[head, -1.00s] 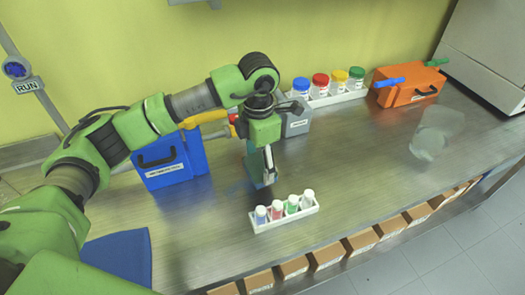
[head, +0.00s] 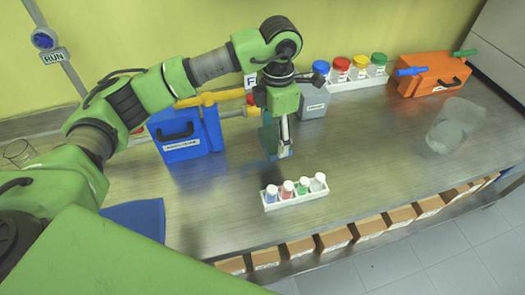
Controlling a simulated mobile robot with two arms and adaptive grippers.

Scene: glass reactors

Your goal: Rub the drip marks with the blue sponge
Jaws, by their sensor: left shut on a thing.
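My left gripper (head: 283,148) points down at the bench behind the small vial rack. It is shut on the blue sponge (head: 285,155), which shows only as a small bluish patch at the fingertips, low at the bench top; I cannot tell whether it touches. Faint bluish drip marks (head: 254,166) show on the steel bench (head: 350,170) just left of the gripper. The gripper and sponge may hide part of them. My right gripper is not in view.
A white rack (head: 295,198) of small vials stands just in front of the gripper. A blue case (head: 187,146) is to the left, a grey box (head: 313,104) behind. A clear glass vessel (head: 450,130) and an orange case (head: 430,75) are at right. A blue cloth (head: 138,217) lies front left.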

